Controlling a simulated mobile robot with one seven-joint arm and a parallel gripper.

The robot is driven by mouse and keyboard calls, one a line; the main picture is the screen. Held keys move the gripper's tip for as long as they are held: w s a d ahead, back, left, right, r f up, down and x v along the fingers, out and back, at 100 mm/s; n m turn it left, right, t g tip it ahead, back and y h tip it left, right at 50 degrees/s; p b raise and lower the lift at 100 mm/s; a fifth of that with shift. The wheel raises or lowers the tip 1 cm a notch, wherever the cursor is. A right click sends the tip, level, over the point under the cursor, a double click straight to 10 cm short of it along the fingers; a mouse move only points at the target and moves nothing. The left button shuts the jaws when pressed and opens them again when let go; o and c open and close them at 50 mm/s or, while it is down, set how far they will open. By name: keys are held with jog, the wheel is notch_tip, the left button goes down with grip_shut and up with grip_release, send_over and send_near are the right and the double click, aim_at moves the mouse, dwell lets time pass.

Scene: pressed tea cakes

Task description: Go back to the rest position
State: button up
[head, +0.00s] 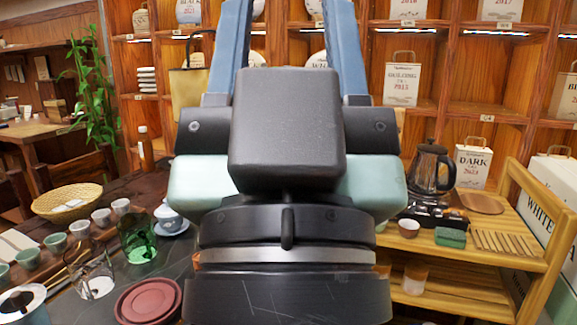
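My gripper (288,12) fills the middle of the head view, raised and pointing up and away from me. Its two blue fingers stand wide apart, with the shelf showing between them and nothing seen held. The fingertips reach the top edge of the picture. The black and pale green gripper body hides much of the centre. Part of a round, pale-wrapped tea cake (318,60) shows on the shelf behind, between the fingers.
At right a wooden cart (535,250) carries a black kettle (432,170). Wooden shelves (475,70) with boxes stand behind.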

notch_tip(320, 180, up, 28)
jog(key=p, duration=2.6)
jog(key=shift+r, duration=0.2)
